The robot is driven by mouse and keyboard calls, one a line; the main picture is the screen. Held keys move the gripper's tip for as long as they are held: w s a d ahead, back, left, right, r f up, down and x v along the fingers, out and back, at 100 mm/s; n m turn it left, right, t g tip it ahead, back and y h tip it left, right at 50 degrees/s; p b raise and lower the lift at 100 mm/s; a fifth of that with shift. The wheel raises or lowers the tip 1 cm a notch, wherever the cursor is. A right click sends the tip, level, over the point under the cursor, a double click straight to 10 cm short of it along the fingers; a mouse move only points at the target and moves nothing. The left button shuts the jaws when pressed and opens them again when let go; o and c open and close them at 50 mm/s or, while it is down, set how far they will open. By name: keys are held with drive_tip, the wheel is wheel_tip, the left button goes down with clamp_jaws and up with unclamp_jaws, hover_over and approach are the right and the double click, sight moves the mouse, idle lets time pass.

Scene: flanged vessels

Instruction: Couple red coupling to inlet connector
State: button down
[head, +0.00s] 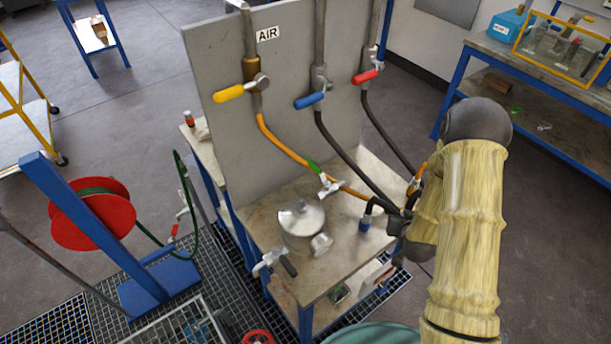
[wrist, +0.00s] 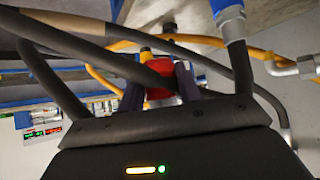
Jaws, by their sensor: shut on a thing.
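The red coupling (wrist: 160,96) sits between my gripper's two dark fingers (wrist: 160,88) in the wrist view, and they are shut on it. A dark hose crosses in front of it and hides part of it. In the head view my gripper (head: 397,224) is at the right edge of the bench, beside the hanging dark hoses; the red coupling cannot be made out there. A metal vessel (head: 299,220) with a lid stands on the bench, left of my gripper and apart from it. A short metal connector (head: 321,243) sticks out at its right front; I cannot tell whether it is the inlet.
A blue coupling (head: 365,223) on a dark hose is between vessel and gripper. An orange hose (head: 285,147) with metal fitting (head: 328,185) hangs behind. The panel has yellow (head: 229,93), blue (head: 309,100) and red (head: 364,77) valve handles. A black-handled valve (head: 271,262) juts out front-left.

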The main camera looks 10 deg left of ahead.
drive_tip(key=a+r+n+y+p, duration=0.3)
drive_tip(key=a+r, duration=0.1)
drive_tip(key=a, duration=0.4)
wheel_tip(320, 180, up, 14)
drive_tip(key=n+g+y+p, duration=0.7)
drive_tip(key=n+g+p, duration=0.15)
drive_tip(key=n, duration=0.45)
hover_over(304, 201)
drive_tip(key=shift+p, duration=0.45)
wheel_tip(304, 201, down, 2)
drive_tip(key=shift+w+d+f+t+b, duration=0.15)
drive_tip(key=shift+f+t+b, duration=0.1)
drive_tip(key=shift+b, duration=0.65)
drive_tip(key=f+b, duration=0.2)
drive_tip(key=shift+s+a+f, duration=0.2)
drive_tip(key=shift+f, duration=0.25)
drive_tip(key=shift+w+d, duration=0.1)
